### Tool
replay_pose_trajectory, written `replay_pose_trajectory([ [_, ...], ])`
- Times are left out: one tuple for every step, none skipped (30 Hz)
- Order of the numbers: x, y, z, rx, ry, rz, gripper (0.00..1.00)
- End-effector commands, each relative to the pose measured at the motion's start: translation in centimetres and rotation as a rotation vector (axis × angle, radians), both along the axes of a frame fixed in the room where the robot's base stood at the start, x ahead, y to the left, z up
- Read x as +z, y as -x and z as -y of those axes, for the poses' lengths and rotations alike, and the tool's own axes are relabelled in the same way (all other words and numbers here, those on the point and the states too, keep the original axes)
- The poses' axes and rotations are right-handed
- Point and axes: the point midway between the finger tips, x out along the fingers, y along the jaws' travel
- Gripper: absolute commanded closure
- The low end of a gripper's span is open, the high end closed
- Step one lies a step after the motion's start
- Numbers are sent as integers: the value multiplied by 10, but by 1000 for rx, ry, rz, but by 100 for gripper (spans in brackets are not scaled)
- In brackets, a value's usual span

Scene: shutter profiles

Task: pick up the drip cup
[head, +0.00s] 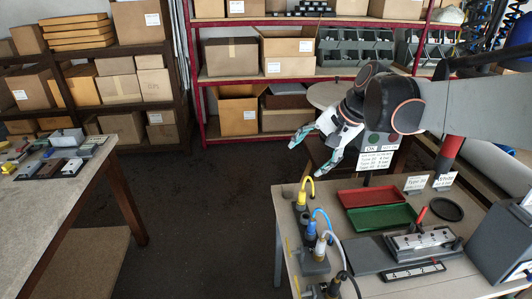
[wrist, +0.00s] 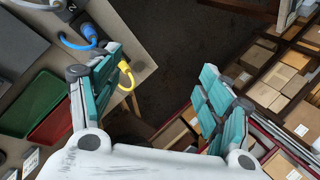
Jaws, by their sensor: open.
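No object is plainly recognisable as a drip cup. A round, shallow black dish (head: 446,209) lies on the right-hand table behind the black-and-white fixture, and I cannot tell whether it is the cup. My gripper (head: 309,158) is in the air beyond the back left corner of that table, left of the dish and apart from it. In the wrist view my gripper (wrist: 160,62) has its two teal fingers spread wide with nothing between them. The black dish is not recognisable in the wrist view.
The right-hand table (head: 292,205) carries a red tray (head: 370,196), a green tray (head: 381,219), connectors with yellow, blue and white hoses, a fixture (head: 424,243) and small signs. Another table (head: 60,210) stands left. Shelves with boxes line the back. The floor between is clear.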

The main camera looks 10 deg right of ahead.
Motion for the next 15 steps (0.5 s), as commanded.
replay_pose_trajectory([
  [-5, -19, 4, -31, -41, -24, 28],
  [-7, -28, 6, -51, -68, -41, 28],
  [-11, -41, 8, -76, -104, -63, 28],
  [-14, -50, 10, -94, -130, -80, 28],
  [-17, -59, 12, -112, -157, -96, 28],
  [-21, -71, 15, -135, -193, -119, 28],
  [-25, -80, 18, -154, -218, -135, 28],
  [-29, -88, 20, -170, -245, -153, 28],
  [-35, -100, 23, -191, -280, -176, 28],
  [-40, -108, 26, -207, -305, -193, 28],
  [-45, -116, 29, -224, -332, -212, 28],
  [-51, -127, 34, -245, -366, -235, 28],
  [-57, -134, 36, -258, -391, -252, 28],
  [-62, -142, 40, -273, -415, -270, 28],
  [-70, -151, 45, -292, -449, -296, 28],
])
